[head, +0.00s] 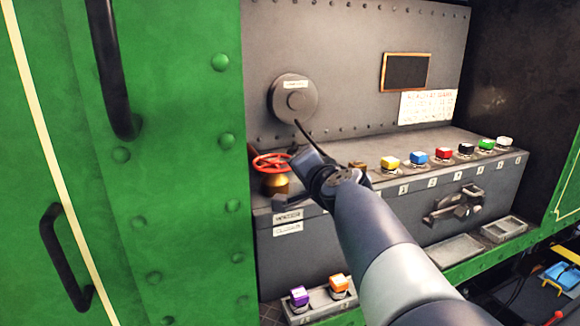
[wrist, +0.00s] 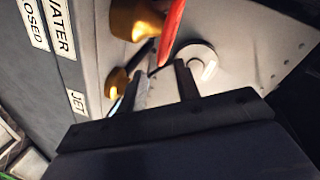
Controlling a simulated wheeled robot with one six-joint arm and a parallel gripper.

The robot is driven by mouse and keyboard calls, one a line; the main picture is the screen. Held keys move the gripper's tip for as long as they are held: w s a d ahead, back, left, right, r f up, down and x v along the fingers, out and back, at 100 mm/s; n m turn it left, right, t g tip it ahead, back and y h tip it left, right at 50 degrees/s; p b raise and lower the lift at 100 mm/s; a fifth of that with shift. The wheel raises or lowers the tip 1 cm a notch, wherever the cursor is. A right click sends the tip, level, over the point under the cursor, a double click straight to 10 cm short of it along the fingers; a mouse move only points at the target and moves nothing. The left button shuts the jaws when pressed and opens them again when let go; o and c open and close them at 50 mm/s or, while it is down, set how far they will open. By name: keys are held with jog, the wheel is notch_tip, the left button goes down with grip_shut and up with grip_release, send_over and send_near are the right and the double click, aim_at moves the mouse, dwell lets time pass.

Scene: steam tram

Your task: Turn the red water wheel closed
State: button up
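The red water wheel (head: 271,162) sits on a brass valve body (head: 275,184) at the left end of the dark metal console in the head view. In the wrist view the wheel (wrist: 173,28) shows edge-on as a red strip, with brass (wrist: 135,18) beside it. My gripper (head: 291,180) is just right of the wheel in the head view. In the wrist view its two fingers (wrist: 162,80) stand apart with nothing clearly between them. The lower end of the red rim is close to the fingertips; I cannot tell whether they touch.
Labels reading WATER (wrist: 58,28) and CLOSED (wrist: 32,22) are in the wrist view. A row of coloured blocks (head: 417,157) lines the console top to the right. A green panel (head: 190,180) with black handles stands close on the left. A grey round disc (head: 293,98) is behind.

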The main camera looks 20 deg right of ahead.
aim_at(274, 163)
jog(key=shift+v, duration=2.65)
jog(key=shift+w+f, duration=0.1)
jog(key=shift+w, duration=0.05)
jog(key=x, duration=1)
jog(key=shift+w, duration=0.3)
